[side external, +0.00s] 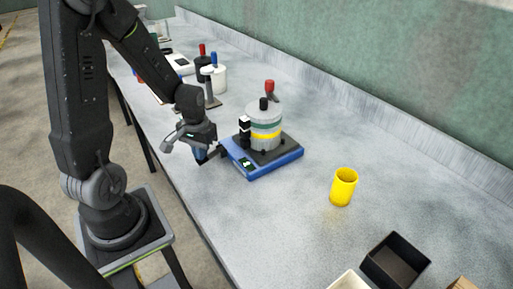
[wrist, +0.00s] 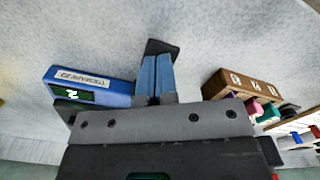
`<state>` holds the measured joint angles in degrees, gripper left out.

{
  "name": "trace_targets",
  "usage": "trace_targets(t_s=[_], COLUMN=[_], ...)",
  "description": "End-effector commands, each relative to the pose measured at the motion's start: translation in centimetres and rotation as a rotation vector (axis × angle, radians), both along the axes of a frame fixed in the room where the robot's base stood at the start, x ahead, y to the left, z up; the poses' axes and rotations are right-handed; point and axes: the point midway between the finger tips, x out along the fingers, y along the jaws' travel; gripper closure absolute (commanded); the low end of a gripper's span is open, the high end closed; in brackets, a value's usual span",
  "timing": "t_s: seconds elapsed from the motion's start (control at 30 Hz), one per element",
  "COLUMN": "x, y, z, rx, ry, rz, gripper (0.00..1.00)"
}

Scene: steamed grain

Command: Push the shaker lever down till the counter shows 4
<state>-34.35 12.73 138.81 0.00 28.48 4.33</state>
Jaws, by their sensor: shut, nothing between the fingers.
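The shaker has a blue base (side external: 270,166) with a black top and carries a round grey container with green and yellow bands (side external: 264,128). Its blue side also shows in the wrist view (wrist: 105,86), with a small green counter that looks like 2. A dark lever (side external: 222,152) sticks out from the shaker's left side; what seems its black end shows in the wrist view (wrist: 161,47) at my fingertips. My gripper (side external: 201,158) is shut and empty, its blue fingers (wrist: 156,66) together, pointing down beside the lever. Whether they touch it I cannot tell.
A yellow cup (side external: 343,187) stands right of the shaker, and a black open box (side external: 396,261) is nearer the front right. Red- and blue-topped items (side external: 213,75) stand at the back left. A wooden numbered block (wrist: 242,88) lies right of my fingers. The bench around the cup is clear.

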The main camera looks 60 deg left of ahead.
Motion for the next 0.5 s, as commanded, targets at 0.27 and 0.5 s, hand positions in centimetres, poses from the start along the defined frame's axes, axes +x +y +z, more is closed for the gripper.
trace_targets(t_s=[0.27, 0.5], x=[0.1, 0.1], y=[0.1, 0.1], z=[1.9, 4.2], rx=[0.003, 0.003], ry=[-0.004, -0.004], rz=[0.0, 0.0], gripper=[1.0, 1.0])
